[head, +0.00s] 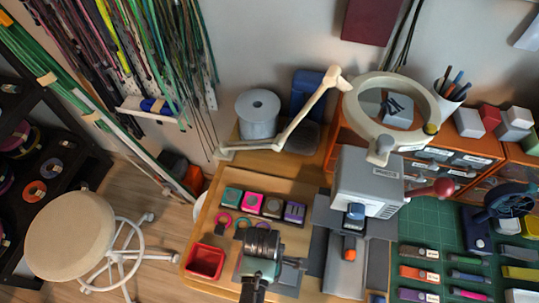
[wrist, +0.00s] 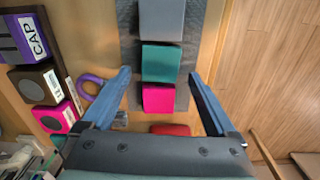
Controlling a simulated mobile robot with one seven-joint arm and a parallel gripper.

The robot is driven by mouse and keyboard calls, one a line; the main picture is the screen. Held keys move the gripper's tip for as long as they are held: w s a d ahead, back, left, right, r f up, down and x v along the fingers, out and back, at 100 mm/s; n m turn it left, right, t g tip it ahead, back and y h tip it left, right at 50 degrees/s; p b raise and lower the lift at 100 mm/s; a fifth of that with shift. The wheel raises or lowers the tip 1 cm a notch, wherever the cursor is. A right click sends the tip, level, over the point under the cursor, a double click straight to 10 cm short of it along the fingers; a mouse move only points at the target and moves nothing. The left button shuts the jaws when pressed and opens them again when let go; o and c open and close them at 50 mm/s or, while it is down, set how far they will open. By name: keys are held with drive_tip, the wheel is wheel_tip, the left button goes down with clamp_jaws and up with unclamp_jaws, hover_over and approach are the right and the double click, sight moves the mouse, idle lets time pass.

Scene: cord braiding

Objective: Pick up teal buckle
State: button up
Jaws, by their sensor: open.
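A teal block, which I take as the teal buckle (wrist: 161,62), lies on a dark grey mat (wrist: 128,30) in the wrist view. A pink block (wrist: 158,97) sits just below it in the picture, and a grey block (wrist: 162,18) just above. My gripper (wrist: 160,76) is open, with one blue finger on each side of the teal and pink blocks. A gap shows between each finger and the blocks, so nothing is held. In the head view my arm covers that part of the table, and the teal buckle cannot be made out there.
A row of coloured bins, including a purple one (head: 294,212) and a pink one (head: 252,202), stands behind my arm. A red tray (head: 205,262) is at the table's left edge. A purple ring (wrist: 88,86) lies left of my gripper. A grey machine (head: 368,180) stands to the right.

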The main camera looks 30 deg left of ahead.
drive_tip(key=shift+f, duration=0.4)
drive_tip(key=c, duration=1.4)
